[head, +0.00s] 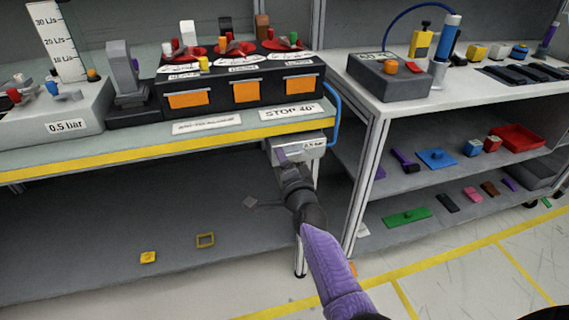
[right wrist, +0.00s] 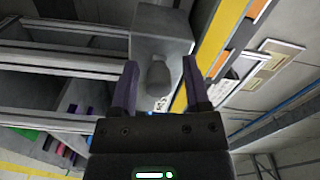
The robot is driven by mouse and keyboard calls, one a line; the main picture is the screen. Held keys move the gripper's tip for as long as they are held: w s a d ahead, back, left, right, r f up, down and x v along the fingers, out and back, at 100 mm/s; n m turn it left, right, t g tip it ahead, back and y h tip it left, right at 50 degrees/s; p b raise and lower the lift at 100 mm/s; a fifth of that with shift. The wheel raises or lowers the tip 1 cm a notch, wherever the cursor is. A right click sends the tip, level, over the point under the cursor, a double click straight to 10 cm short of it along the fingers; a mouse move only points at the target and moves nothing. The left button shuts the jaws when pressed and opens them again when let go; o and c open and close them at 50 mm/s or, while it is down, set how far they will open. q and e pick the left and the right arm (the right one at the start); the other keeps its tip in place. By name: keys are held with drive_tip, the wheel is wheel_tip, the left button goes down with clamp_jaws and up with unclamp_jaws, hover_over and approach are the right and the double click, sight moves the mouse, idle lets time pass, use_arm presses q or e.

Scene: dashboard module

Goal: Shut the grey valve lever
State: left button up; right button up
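A pale grey valve box (head: 312,146) hangs under the front edge of the left bench, with a small "bar" label on its face. In the right wrist view, a rounded grey lever (right wrist: 158,76) sticks out from the box (right wrist: 165,46). My right gripper (right wrist: 160,82) is open, with its two purple fingers on either side of the lever; I cannot tell whether they touch it. In the head view my right gripper (head: 284,158) is at the front of the box and hides the lever. My left gripper is not in view.
The yellow-striped bench edge (head: 150,153) runs just above my right gripper. A white bench leg (head: 300,258) and a blue hose (head: 335,112) are close by. The right rack (head: 362,185) stands beside my right arm. The lower shelf (head: 90,220) is mostly clear.

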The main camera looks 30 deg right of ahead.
drive_tip(key=shift+s, duration=0.2)
use_arm(q)
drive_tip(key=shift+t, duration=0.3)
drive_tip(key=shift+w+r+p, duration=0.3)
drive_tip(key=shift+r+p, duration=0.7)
drive_tip(key=shift+p, duration=0.05)
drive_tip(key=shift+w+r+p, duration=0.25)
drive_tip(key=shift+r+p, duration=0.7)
drive_tip(key=shift+p, duration=0.05)
use_arm(e)
drive_tip(key=v, duration=0.9)
drive_tip(key=shift+s, duration=0.3)
